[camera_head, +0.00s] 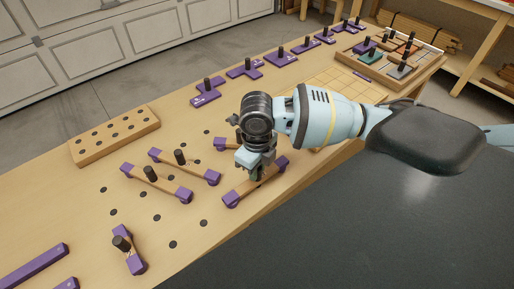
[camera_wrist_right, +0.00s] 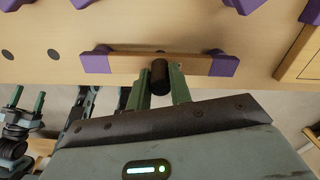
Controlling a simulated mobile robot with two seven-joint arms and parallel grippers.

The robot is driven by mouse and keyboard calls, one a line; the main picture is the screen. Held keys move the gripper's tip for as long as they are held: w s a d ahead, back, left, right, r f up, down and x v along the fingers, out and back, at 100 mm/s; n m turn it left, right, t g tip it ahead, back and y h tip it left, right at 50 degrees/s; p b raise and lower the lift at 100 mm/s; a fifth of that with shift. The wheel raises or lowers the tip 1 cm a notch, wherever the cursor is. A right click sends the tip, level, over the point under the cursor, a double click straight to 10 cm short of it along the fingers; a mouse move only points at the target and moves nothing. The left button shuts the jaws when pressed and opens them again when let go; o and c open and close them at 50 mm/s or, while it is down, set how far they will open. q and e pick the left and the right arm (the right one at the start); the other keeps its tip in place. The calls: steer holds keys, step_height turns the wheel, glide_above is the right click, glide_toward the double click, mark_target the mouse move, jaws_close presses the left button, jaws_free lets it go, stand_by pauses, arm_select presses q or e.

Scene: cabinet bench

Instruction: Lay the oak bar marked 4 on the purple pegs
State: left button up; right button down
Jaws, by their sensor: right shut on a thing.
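My right gripper (camera_head: 255,174) is shut on the dark knob (camera_wrist_right: 160,76) of an oak bar (camera_wrist_right: 145,64) with purple ends. The bar (camera_head: 258,185) lies slantwise under the gripper in the head view, near the bench's front edge, its middle partly hidden. I cannot tell whether it touches the bench, and I can read no number on it. At the left of the wrist view, two green fingertips, apart and empty, look like my left gripper (camera_wrist_right: 28,100); it does not show in the head view.
Similar knobbed bars (camera_head: 152,182) (camera_head: 186,167) lie to the left, and a shorter piece (camera_head: 129,250) is nearer. A drilled wooden block (camera_head: 115,135) stands behind them. Purple knobbed pieces (camera_head: 245,70) line the back edge; a tray (camera_head: 390,62) is far right. Bench holes lie between.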

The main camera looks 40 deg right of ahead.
arm_select(q)
steer(key=shift+w+r, duration=0.1)
stand_by(0.5)
arm_select(e)
steer(key=c, duration=0.8)
jaws_free()
steer(key=shift+r, duration=0.1)
steer(key=shift+r+p, duration=1.4)
steer(key=shift+r, duration=1.35)
steer(key=shift+r+p, duration=0.4)
steer(key=shift+r, duration=0.8)
arm_select(q)
steer(key=w+r+t, duration=0.1)
steer(key=w+r, duration=0.4)
steer(key=r, duration=0.1)
steer(key=shift+t, duration=0.3)
steer(key=shift+s+r, duration=0.1)
